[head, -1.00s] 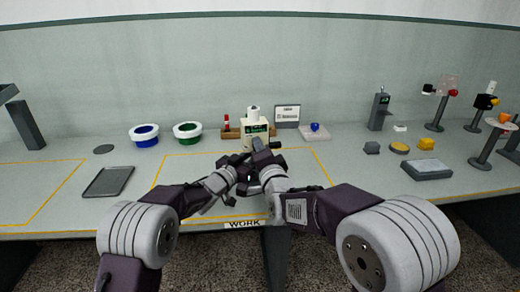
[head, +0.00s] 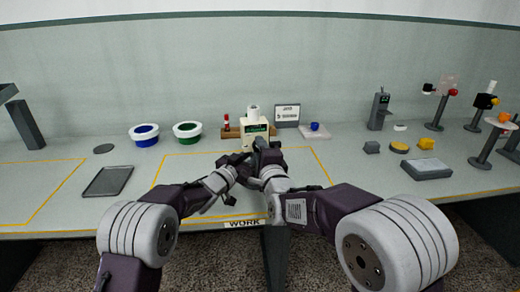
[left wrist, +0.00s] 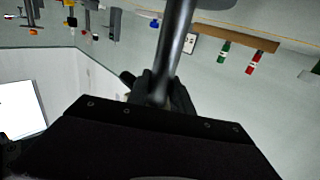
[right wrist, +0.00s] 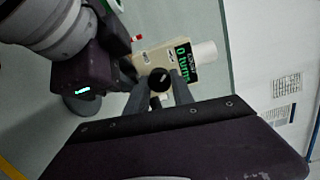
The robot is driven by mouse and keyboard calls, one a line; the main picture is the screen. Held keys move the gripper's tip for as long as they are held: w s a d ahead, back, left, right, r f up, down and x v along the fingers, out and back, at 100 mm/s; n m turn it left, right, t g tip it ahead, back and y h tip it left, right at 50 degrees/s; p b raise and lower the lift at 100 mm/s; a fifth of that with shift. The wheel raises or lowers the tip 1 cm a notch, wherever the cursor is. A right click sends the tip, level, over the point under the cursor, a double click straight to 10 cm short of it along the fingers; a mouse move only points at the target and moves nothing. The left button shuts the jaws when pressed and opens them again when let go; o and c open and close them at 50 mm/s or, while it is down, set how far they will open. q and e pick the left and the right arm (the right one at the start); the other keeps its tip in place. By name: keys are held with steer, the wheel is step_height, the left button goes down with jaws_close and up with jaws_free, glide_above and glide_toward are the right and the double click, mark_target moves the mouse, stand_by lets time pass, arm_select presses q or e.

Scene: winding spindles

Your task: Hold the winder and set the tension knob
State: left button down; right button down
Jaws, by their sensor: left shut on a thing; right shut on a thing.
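The winder (head: 255,129) is a cream box with a white spool on top, standing at the back of the work area. In the right wrist view the winder (right wrist: 150,61) has a green display reading 0 turns and a round black knob (right wrist: 160,79). My right gripper (right wrist: 161,83) is shut on this knob, one finger at each side. My left gripper (left wrist: 160,88) is shut on a dark grey bar (left wrist: 176,40), apparently part of the winder. In the head view my arms hide the winder's lower front and the left gripper's contact.
A wooden rack (head: 232,133) stands behind the winder, with a small sign (head: 287,114) to its right. Several stands and small blocks occupy the right. My arms cross close together in front.

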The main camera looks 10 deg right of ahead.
arm_select(q)
steer(key=shift+f, duration=0.35)
arm_select(e)
steer(key=shift+a+r, duration=0.15)
steer(key=shift+r, duration=0.05)
steer(key=c, duration=1.4)
jaws_free()
steer(key=shift+o, duration=0.2)
steer(key=shift+f, duration=0.1)
steer(key=shift+s, duration=0.1)
steer(key=s+d, duration=0.1)
steer(key=s, duration=1.1)
steer(key=shift+d, duration=0.25)
